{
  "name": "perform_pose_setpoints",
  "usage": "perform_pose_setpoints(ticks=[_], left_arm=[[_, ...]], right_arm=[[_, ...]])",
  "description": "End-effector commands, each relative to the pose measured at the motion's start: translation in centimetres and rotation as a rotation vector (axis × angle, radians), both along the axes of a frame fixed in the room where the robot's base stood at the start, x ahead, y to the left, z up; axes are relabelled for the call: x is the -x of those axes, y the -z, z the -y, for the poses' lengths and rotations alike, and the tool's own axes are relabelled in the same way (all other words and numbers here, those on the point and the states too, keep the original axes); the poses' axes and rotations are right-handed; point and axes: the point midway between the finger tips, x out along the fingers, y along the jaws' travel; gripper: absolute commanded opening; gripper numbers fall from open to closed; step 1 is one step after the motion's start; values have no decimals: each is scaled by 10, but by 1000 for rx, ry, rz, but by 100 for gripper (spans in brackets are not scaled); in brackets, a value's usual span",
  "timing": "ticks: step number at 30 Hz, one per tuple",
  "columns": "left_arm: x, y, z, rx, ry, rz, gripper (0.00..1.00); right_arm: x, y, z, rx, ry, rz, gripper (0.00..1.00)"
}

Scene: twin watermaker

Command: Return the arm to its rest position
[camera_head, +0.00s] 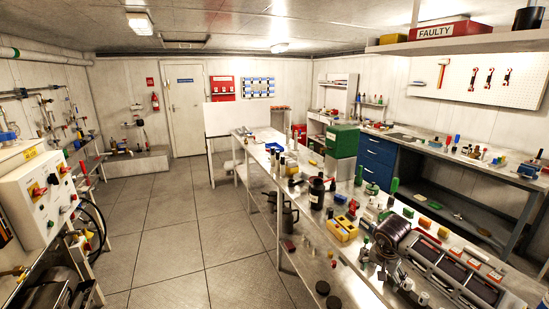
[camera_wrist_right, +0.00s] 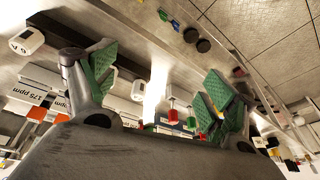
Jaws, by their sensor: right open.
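My right gripper (camera_wrist_right: 158,78) shows in the right wrist view. Its two grey fingers with green ribbed pads stand wide apart, and I see nothing held between them. Beyond the fingers are white boxes marked 175 ppm (camera_wrist_right: 42,82) and small red and green pieces (camera_wrist_right: 172,116). In the head view, a dark rounded body (camera_head: 392,234) with grey parts below it is at the bench's near end. I cannot tell if it is part of my arm. My left gripper is not in view.
A long metal bench (camera_head: 262,138) crowded with small parts runs down the middle. A white control box (camera_head: 36,200) is at the left. The tiled floor (camera_head: 185,215) between them is clear. Black pucks (camera_wrist_right: 190,35) show in the wrist view.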

Motion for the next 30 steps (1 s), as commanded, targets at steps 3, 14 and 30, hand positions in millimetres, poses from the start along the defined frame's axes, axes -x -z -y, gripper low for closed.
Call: perform_pose_setpoints(ticks=[3,14,30], left_arm=[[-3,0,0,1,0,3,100],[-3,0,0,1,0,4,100],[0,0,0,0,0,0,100]], right_arm=[[1,13,-11,-64,26,-13,85],[8,65,-64,-377,187,-83,85],[18,146,-171,-1133,885,-349,85]])
